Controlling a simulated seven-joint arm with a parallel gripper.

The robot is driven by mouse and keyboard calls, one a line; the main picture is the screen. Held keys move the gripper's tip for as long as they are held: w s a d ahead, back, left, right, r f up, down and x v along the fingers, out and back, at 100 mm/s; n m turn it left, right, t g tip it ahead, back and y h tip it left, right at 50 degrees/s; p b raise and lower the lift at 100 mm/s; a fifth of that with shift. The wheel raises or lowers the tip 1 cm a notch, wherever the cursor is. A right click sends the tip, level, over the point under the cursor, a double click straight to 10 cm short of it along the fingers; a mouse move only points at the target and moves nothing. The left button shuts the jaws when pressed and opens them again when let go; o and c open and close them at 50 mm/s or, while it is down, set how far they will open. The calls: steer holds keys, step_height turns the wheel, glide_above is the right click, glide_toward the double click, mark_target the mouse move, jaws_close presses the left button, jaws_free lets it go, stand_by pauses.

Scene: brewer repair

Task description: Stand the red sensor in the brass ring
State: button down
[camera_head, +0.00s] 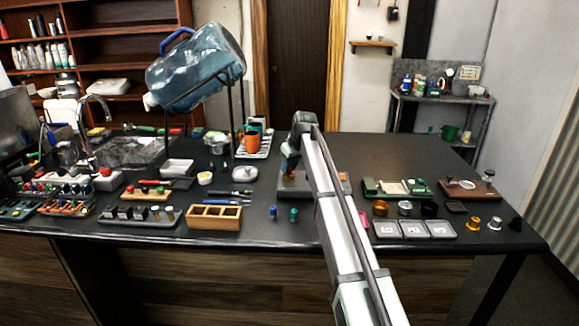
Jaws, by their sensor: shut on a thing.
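My gripper (287,163) points down at the far end of my arm, above the dark base of a device (294,186) in the middle of the counter. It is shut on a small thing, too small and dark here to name. No standing red sensor shows clearly. A small pinkish-red thing (363,219) lies right of my arm, partly hidden by it. The likely brass ring (380,208) is just right of it, beside a silver ring (405,208) and a black ring (429,209). A blue sensor (273,213) and a green sensor (294,215) stand left of my arm.
A wooden box with compartments (213,218) stands at the left front. Grey labelled pads (414,229) lie at the right front, with small gold (473,225) and silver (495,223) parts beyond. A bottle (198,68) tilts in a rack behind. The back right counter is clear.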

steer(key=shift+f, duration=0.15)
stand_by(0.3)
steer(key=c, duration=0.8)
jaws_free()
steer(key=shift+c, duration=0.2)
steer(key=shift+o, duration=0.3)
steer(key=o, duration=0.3)
steer(key=shift+r, duration=4.15)
